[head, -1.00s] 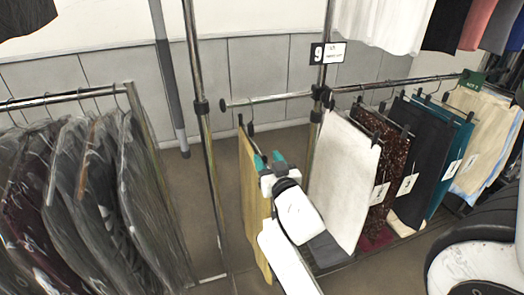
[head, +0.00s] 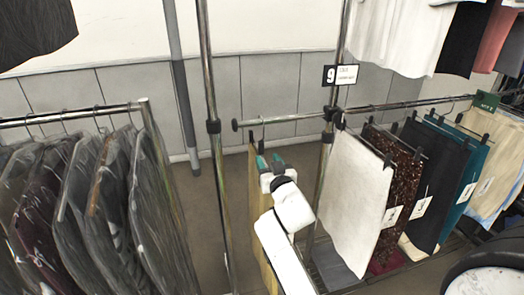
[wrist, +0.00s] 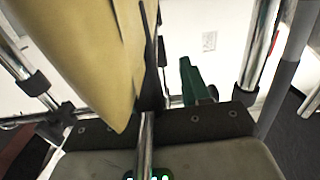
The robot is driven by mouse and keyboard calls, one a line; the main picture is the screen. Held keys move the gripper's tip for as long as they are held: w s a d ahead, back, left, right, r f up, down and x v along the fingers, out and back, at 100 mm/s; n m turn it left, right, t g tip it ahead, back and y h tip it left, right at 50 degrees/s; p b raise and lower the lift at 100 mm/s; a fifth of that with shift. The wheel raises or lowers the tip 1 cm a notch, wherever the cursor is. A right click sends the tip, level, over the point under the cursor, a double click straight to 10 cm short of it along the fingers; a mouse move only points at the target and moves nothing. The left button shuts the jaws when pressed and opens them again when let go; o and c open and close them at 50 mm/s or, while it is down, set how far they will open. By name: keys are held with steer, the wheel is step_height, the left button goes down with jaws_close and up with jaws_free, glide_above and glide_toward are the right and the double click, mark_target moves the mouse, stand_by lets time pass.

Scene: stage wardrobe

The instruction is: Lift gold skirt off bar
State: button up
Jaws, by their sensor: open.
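The gold skirt (head: 255,195) hangs from a hanger on the short free end of the metal bar (head: 285,119), left of the upright post. My gripper (head: 270,163) is open, with teal fingertips, in front of the skirt's upper part and below the bar. My gripper and arm hide part of the skirt. In the wrist view, the gold skirt (wrist: 80,50) fills the upper left, close to the camera, beside a dark hanger piece (wrist: 150,60). One green finger shows right of it; the other is not clearly visible. I cannot tell whether the skirt touches a finger.
Right of the post hang a white skirt (head: 352,195), a dark red patterned skirt (head: 405,175) and several other garments. A rack of covered dark garments (head: 110,200) stands at left. A tall post (head: 212,130) rises left of the bar's end. Some floor shows between.

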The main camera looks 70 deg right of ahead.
mark_target(262, 148)
steer(key=shift+b+x, duration=0.95)
steer(key=shift+x, duration=2.55)
steer(key=shift+r, duration=0.2)
steer(key=shift+c, duration=0.5)
jaws_close()
steer(key=shift+r, duration=0.15)
